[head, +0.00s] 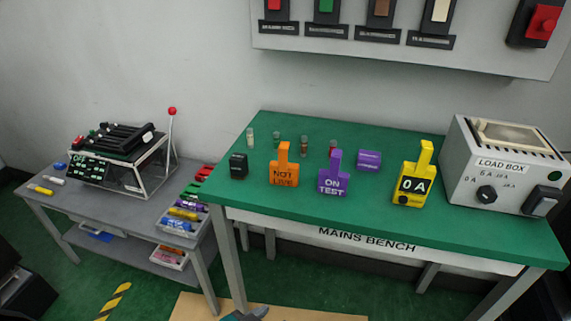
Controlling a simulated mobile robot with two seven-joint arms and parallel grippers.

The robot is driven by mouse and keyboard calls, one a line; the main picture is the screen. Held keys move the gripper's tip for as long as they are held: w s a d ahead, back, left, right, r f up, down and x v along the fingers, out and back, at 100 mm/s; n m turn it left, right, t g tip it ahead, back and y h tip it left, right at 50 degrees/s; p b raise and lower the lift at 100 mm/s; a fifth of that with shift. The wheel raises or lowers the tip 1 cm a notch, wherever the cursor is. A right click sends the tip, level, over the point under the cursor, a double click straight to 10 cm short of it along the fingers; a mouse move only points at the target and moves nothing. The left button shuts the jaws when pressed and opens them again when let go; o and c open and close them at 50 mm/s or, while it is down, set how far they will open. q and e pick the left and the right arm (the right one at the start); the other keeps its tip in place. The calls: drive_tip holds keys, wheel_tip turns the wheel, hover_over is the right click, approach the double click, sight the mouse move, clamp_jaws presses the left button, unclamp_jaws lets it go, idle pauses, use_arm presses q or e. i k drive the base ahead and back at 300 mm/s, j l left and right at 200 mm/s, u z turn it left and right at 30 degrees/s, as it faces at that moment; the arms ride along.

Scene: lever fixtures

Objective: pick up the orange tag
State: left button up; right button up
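The orange tag (284,174) stands upright on the green top of the mains bench (330,213), left of the bench's middle. It has a block-shaped lower part with dark lettering that seems to read "NOT LIVE" and a narrower handle rising from it. A purple "ON TEST" tag (333,180) stands just to its right, apart from it. A yellow "0 A" tag (413,184) stands farther right. Neither of my grippers can be made out. A small grey-blue piece shows at the bottom edge, and I cannot tell what it is.
A small black block (238,165) stands left of the orange tag. Several small cylinders stand behind it, and a purple block (369,160) lies behind right. The load box (504,165) fills the bench's right end. A grey side table (120,206) holds a lever fixture (125,160) and markers.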

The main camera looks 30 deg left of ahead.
sight(281, 172)
drive_tip(key=j+z, duration=0.3)
drive_tip(key=j, duration=1.6)
